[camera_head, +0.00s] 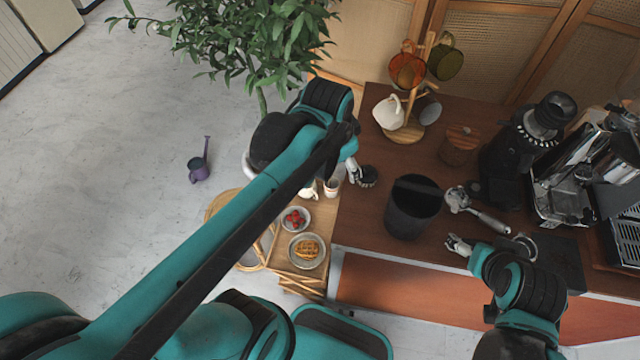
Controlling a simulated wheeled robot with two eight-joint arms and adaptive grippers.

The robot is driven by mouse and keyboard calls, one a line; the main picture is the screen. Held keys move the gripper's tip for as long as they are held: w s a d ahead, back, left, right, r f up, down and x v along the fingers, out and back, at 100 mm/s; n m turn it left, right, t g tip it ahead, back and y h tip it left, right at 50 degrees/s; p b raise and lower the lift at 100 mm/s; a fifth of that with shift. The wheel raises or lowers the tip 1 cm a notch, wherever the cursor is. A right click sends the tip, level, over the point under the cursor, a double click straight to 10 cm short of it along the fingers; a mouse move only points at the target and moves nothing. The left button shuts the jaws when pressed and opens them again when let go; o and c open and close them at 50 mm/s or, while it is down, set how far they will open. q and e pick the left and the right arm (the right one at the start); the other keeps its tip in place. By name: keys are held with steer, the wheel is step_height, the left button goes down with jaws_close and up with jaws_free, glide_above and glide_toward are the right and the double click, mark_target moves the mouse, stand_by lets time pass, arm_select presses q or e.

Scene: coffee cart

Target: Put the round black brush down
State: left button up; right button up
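The round black brush (369,177) is at the left end of the brown counter, bristle side not clear. My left gripper (356,173) reaches over from the left, its pale fingertips against the brush's left side. It looks shut on the brush, though the arm partly hides the grip. I cannot tell whether the brush touches the counter. My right gripper (455,244) is low over the counter's front edge, right of the black bin, and looks open and empty.
A black bin (413,210) stands right of the brush. A portafilter (480,211), grinder (520,150), wooden canister (459,146) and mug tree (420,90) are also on the counter (372,220). A side table with a waffle plate (307,251) and berry bowl (295,219) stands left.

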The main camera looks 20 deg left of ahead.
arm_select(q)
steer(key=s+a+f+n+t, duration=0.2)
steer(key=s+f+n+t, duration=0.1)
steer(key=s+n, duration=0.4)
steer(key=shift+s+a, duration=0.2)
steer(key=shift+s, duration=0.15)
step_height(320, 180, down, 3)
steer(key=b, duration=0.3)
stand_by(0.6)
